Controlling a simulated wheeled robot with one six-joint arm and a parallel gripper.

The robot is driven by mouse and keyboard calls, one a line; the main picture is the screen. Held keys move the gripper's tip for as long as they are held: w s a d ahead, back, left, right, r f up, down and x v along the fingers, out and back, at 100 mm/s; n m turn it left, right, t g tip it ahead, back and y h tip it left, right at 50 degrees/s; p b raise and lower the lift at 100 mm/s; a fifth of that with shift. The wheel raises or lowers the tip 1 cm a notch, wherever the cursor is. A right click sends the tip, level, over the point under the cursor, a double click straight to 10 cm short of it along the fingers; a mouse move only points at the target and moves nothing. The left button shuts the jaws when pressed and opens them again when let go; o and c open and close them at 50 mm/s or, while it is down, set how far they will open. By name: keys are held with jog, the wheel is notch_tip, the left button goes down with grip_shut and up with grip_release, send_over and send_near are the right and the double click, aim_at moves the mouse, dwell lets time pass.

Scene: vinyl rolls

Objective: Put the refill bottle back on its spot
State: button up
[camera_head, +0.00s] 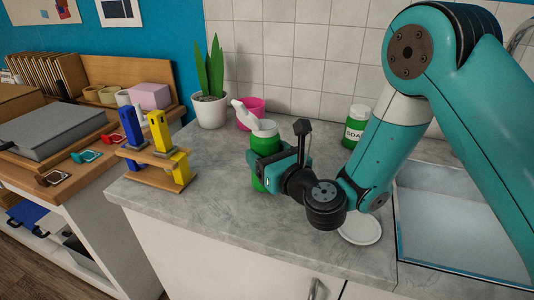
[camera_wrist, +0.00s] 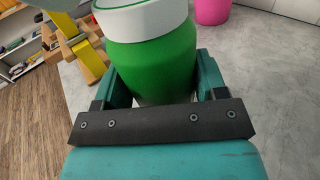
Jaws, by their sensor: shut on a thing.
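The refill bottle (camera_head: 265,138) is green with a white collar and a pale spout that points up and left in the head view. My gripper (camera_head: 268,168) is shut on its body, over the grey counter. In the wrist view the green bottle (camera_wrist: 152,62) stands between the two teal fingers (camera_wrist: 160,85), with its white collar at the top. The bottle looks upright. Its lower end is partly hidden by my gripper, so I cannot tell whether it touches the counter. A round white saucer-like disc (camera_head: 360,229) lies on the counter right of my gripper.
A wooden stand (camera_head: 158,170) with blue and yellow holders is at the counter's left edge. A potted plant (camera_head: 209,108), a pink pot (camera_head: 250,112) and a green soap jar (camera_head: 356,125) stand at the back. A sink (camera_head: 465,225) is on the right. The front-left counter is clear.

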jog(key=shift+f, duration=0.15)
jog(key=shift+f+b, duration=0.5)
jog(key=shift+b, duration=0.15)
jog(key=shift+f, duration=0.15)
jog(key=o, duration=1.6)
jog(key=shift+o, duration=0.2)
